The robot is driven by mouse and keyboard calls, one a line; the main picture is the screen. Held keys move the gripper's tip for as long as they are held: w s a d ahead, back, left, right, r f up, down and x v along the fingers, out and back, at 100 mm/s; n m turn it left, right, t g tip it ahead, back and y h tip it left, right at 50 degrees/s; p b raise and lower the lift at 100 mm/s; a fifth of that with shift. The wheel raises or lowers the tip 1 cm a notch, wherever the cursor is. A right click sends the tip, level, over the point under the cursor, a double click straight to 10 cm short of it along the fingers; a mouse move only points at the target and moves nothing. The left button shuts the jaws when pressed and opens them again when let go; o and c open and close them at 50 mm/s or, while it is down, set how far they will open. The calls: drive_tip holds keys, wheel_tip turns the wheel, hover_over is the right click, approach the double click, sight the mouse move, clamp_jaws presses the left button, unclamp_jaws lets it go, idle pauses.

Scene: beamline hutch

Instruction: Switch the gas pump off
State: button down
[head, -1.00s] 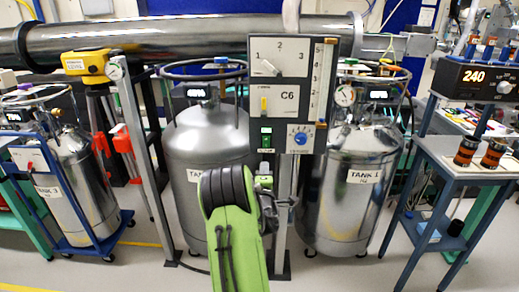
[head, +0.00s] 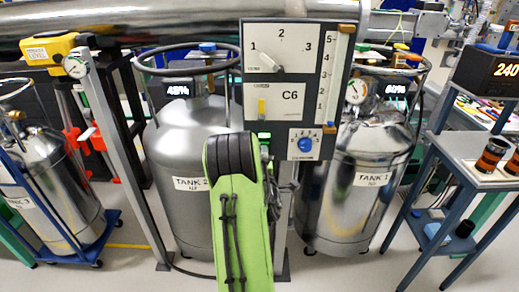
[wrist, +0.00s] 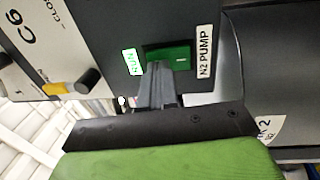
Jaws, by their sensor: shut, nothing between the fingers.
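The N2 PUMP switch is a green rocker (wrist: 181,52) on the dark control panel (wrist: 110,22) in the wrist view. Its label (wrist: 205,52) is on the right, and a lit green RUN lamp (wrist: 132,62) is on the left. My gripper (wrist: 158,78) is shut and empty, with its fingertips at the rocker's lower edge. I cannot tell whether they touch it. In the head view, the lit RUN lamp (head: 264,135) shows on the panel (head: 338,75) just above my green arm, which hides my fingers and most of the switch area.
The panel also carries a 1-2-3 selector (head: 266,62), the yellow C6 lever (head: 262,107) and a blue knob (head: 305,144). Tank 2 (head: 185,150) and Tank 1 (head: 365,155) stand behind it. A blue cart (head: 450,150) is at the right.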

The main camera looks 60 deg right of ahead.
drive_tip(key=shift+r, duration=0.1)
idle(0.3)
drive_tip(key=p, duration=0.3)
drive_tip(key=shift+w+d+r+p, duration=0.2)
drive_tip(key=shift+d+r+p, duration=0.1)
drive_tip(key=shift+p, duration=0.1)
drive_tip(key=shift+a+y, duration=0.1)
drive_tip(key=shift+y, duration=0.2)
